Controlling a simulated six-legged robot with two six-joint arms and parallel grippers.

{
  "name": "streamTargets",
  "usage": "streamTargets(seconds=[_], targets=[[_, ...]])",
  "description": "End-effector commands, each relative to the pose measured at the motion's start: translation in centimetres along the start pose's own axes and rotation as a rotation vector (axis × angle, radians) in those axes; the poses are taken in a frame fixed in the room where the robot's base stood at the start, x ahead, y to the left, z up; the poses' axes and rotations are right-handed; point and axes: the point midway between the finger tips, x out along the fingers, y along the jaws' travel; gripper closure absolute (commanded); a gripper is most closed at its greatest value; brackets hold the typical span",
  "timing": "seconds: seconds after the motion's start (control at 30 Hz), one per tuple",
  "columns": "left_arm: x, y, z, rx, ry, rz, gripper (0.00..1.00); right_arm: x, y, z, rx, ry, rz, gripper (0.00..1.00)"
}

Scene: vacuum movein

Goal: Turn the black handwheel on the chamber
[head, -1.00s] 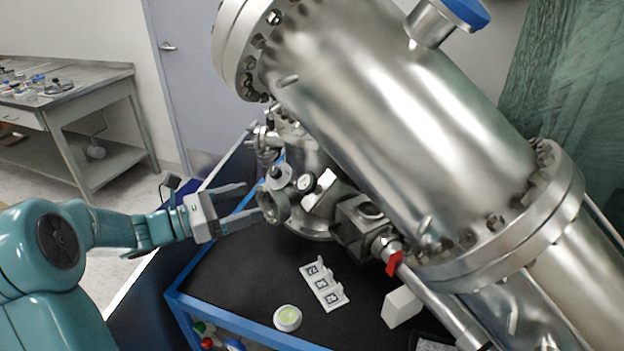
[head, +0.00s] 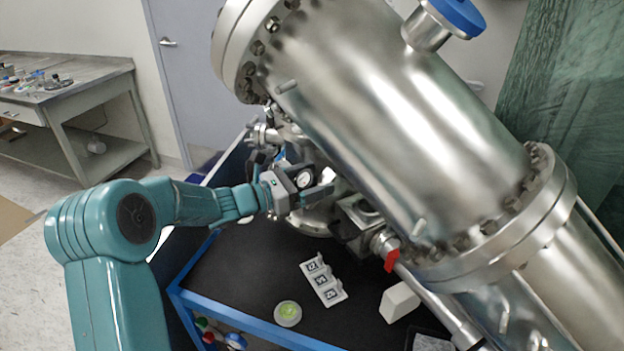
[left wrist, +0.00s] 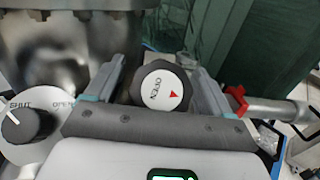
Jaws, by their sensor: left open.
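The black handwheel (left wrist: 160,104) shows in the left wrist view, with a lobed black rim and a white face that reads OPEN beside a red arrow. My left gripper (left wrist: 158,80) is open, with one finger on each side of the handwheel. I cannot tell whether the fingers touch it. In the head view my left gripper (head: 322,188) is at the small fittings below the big steel chamber (head: 390,100), and it hides the handwheel there. My right gripper is not in view.
A black knob (left wrist: 28,124) on a SHUT/OPEN dial is at the left in the wrist view. A red valve handle (head: 391,260) is on a pipe to the right. A labelled white holder (head: 323,281), a round dish (head: 288,313) and a white block (head: 400,302) are on the black bench top.

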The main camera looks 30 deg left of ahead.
Motion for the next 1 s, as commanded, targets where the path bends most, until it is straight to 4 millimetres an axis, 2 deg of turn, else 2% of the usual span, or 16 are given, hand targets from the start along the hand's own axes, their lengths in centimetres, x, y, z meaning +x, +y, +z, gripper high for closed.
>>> streamTargets(seconds=[0.13,0.17,0.3,0.6,0.87,0.9,0.97,1.0], targets=[[-0.02,0.0,0.01,0.0,0.0,0.0,0.18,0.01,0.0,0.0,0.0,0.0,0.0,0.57],[-0.02,0.0,0.01,0.0,0.0,0.0,0.24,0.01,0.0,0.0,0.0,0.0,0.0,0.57],[-0.04,-0.01,0.0,0.0,0.0,0.0,0.69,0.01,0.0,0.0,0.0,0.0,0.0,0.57],[-0.04,0.02,-0.11,-0.082,-0.001,0.081,0.69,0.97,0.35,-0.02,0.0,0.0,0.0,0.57],[-0.06,0.09,-0.02,-0.094,0.001,0.092,0.69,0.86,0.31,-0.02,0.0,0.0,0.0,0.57],[-0.06,0.09,-0.03,-0.094,0.001,0.092,0.35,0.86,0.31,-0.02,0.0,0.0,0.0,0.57],[-0.06,0.09,-0.03,-0.094,0.001,0.092,0.18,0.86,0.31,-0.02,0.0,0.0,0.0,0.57],[-0.06,0.09,-0.03,-0.093,0.001,0.092,0.18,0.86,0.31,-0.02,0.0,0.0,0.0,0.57]])
